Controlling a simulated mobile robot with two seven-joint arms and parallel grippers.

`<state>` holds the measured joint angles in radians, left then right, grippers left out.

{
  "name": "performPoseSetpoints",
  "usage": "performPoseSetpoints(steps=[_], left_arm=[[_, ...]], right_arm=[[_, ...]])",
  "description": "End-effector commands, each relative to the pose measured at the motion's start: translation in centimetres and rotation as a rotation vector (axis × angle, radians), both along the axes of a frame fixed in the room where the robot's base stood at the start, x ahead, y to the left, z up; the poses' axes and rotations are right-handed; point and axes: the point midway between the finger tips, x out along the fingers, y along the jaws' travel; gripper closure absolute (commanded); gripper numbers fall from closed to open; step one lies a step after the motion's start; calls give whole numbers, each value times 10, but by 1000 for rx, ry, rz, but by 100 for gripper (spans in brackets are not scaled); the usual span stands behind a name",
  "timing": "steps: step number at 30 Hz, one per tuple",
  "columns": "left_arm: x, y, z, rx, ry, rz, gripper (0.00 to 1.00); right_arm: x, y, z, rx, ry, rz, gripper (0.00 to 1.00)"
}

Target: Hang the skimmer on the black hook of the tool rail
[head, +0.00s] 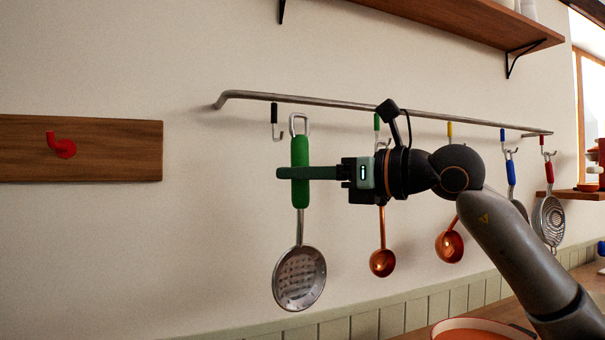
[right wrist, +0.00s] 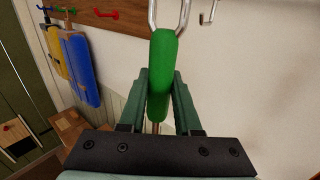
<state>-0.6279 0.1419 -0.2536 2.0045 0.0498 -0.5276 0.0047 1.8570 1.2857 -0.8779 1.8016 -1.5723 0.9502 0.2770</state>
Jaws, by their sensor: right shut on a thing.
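The skimmer has a green handle (head: 300,190), a wire loop at its top and a perforated steel bowl (head: 299,278). My right gripper (head: 292,173) is shut on the green handle, and the skimmer hangs upright, bowl down. The black hook (head: 274,122) hangs near the left end of the tool rail (head: 330,102). In the head view the skimmer's loop is just right of the black hook, at about its height, and apart from it. The right wrist view shows the loop (right wrist: 186,14) and a metal hook (right wrist: 208,14) apart to its right. My left gripper is out of view.
Copper ladles (head: 382,262) and other utensils, including a red-handled strainer (head: 549,218), hang further right on the rail. A wooden board (head: 110,150) with a red hook (head: 62,146) is at left. A shelf (head: 470,22) is above. The wall left of the skimmer is clear.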

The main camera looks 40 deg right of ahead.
Motion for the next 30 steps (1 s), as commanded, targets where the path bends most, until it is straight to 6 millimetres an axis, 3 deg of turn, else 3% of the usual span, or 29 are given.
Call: performPoseSetpoints(steps=[8, 30], left_arm=[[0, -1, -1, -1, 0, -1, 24], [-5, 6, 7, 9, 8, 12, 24]], right_arm=[[0, 0, 1, 4, -6, 4, 100], [49, -12, 0, 5, -6, 4, 100]])
